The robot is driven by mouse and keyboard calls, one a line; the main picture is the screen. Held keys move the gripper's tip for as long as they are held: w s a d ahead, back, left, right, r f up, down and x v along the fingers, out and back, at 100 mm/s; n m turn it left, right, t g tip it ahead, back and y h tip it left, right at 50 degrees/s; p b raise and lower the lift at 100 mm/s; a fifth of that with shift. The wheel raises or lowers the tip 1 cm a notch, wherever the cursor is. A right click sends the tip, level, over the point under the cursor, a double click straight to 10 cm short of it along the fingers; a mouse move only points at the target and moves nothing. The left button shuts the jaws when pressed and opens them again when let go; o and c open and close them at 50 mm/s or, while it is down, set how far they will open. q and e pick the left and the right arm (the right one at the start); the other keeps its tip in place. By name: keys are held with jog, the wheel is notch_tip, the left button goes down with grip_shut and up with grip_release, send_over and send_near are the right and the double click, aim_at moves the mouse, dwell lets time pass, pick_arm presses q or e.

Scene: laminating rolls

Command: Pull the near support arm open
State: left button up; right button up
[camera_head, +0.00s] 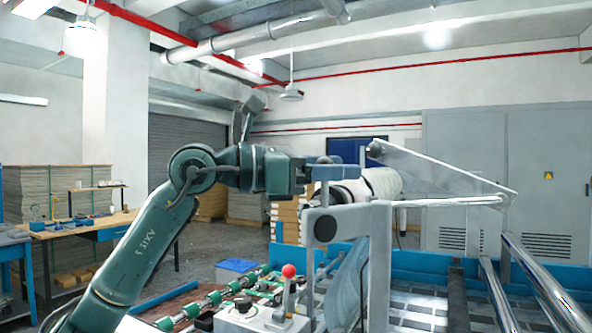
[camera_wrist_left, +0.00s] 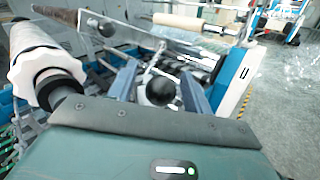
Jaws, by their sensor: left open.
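The near support arm (camera_head: 440,172) appears as a pale grey, wedge-shaped arm at the right of the head view. A black ball knob (camera_head: 375,149) sits at its left end. My left gripper (camera_head: 338,172) is left of this knob, pointing right, open and empty. In the left wrist view, a black ball (camera_wrist_left: 160,88) shows between its spread fingers (camera_wrist_left: 160,92); I cannot tell its exact distance, and no contact is visible. A white roll (camera_head: 380,183) lies behind the gripper and also shows in the left wrist view (camera_wrist_left: 32,45). My right gripper is not in view.
A grey frame post (camera_head: 380,265) with a black round cap (camera_head: 325,228) stands just below the gripper. A red-topped lever (camera_head: 288,272) rises from a control box below. Steel rollers (camera_head: 540,285) are at the right. A workbench (camera_head: 85,226) stands at the left.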

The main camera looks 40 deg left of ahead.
pick_arm(q)
jog(key=b+v, duration=0.4)
jog(key=v, duration=0.8)
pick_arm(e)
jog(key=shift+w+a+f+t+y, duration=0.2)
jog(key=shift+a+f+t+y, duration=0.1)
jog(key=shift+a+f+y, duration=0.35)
pick_arm(q)
jog(key=shift+a, duration=0.1)
jog(key=shift+c, duration=0.2)
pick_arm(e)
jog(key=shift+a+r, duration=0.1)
